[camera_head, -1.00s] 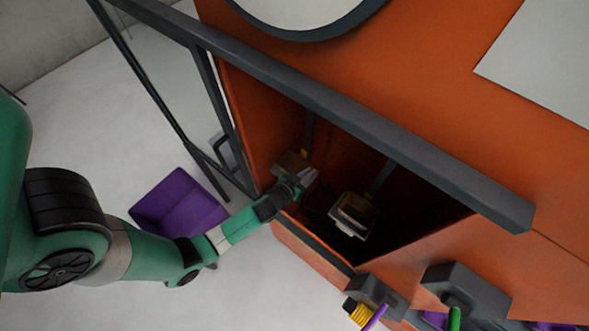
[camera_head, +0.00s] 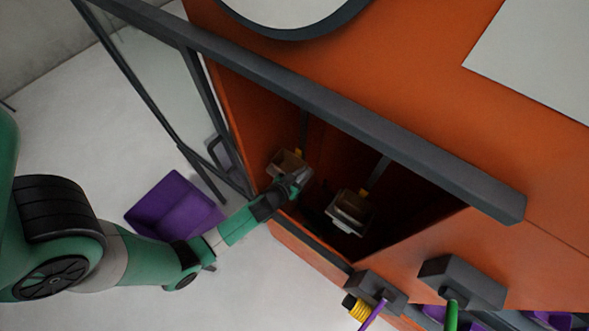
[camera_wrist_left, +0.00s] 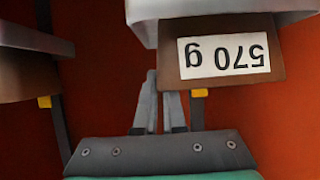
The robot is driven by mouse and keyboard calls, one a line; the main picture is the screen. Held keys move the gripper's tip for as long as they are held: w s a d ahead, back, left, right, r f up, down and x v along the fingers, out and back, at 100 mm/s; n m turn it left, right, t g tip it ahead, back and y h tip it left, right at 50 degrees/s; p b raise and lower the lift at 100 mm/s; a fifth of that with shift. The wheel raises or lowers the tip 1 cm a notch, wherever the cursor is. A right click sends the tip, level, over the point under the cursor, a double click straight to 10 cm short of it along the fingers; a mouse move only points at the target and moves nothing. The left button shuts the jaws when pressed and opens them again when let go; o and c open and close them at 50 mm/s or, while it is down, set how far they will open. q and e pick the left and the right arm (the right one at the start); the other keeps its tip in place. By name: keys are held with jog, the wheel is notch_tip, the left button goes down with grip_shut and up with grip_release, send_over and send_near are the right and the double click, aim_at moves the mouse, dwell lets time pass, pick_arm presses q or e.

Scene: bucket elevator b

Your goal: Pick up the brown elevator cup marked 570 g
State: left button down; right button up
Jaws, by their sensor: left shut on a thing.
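The brown elevator cup (camera_wrist_left: 225,85) marked 570 g fills the upper right of the left wrist view, its label upside down there and a pale grey rim above it. In the head view it appears to be the left one of two cups (camera_head: 284,164) inside the orange housing. My left gripper (camera_head: 300,178) reaches into the housing at this cup's edge. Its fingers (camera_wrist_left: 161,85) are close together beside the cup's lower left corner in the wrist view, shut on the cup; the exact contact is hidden. My right gripper is not in view.
A second cup (camera_head: 350,210) hangs to the right in the orange housing (camera_head: 440,110). A dark grey bar (camera_head: 370,128) crosses above the opening. A framed glass door (camera_head: 165,85) stands open at left. A purple bin (camera_head: 175,207) is on the pale floor.

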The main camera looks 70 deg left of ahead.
pick_arm(q)
jog(key=shift+r, duration=0.1)
jog(key=shift+r, duration=0.25)
notch_tip(320, 180, up, 2)
jog(key=shift+r+p, duration=0.15)
jog(key=shift+p, duration=0.45)
jog(key=d+r+p, duration=0.4)
jog(key=d+r, duration=0.6)
jog(key=d, duration=0.4)
jog(key=shift+w, duration=0.35)
